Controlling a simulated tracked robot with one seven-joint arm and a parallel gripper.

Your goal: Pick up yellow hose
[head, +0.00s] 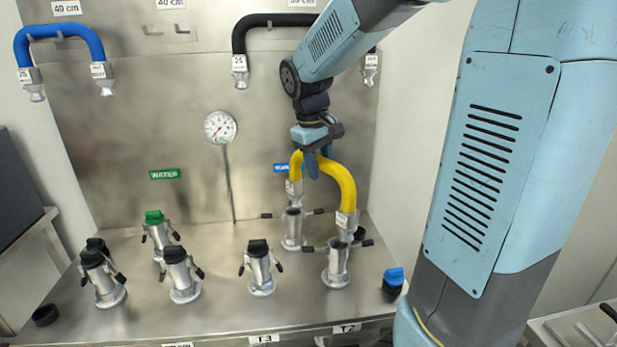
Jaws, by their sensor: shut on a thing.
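The yellow hose (340,179) is a short bent U with a metal coupling at each end, in the right half of the head view. My gripper (312,165) is shut on the hose near the top of its bend, from above. The hose's right coupling (346,222) is just above or at an open metal port (337,266). Its left coupling (294,192) is just above or at another open port (293,230) behind. I cannot tell whether the couplings touch the ports.
A blue hose (60,30) and a black hose (240,42) hang on the back panel. Several capped ports, one with a green cap (154,217), stand on the metal bench. A gauge (220,127) is on the panel. A blue cap (393,277) lies at right.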

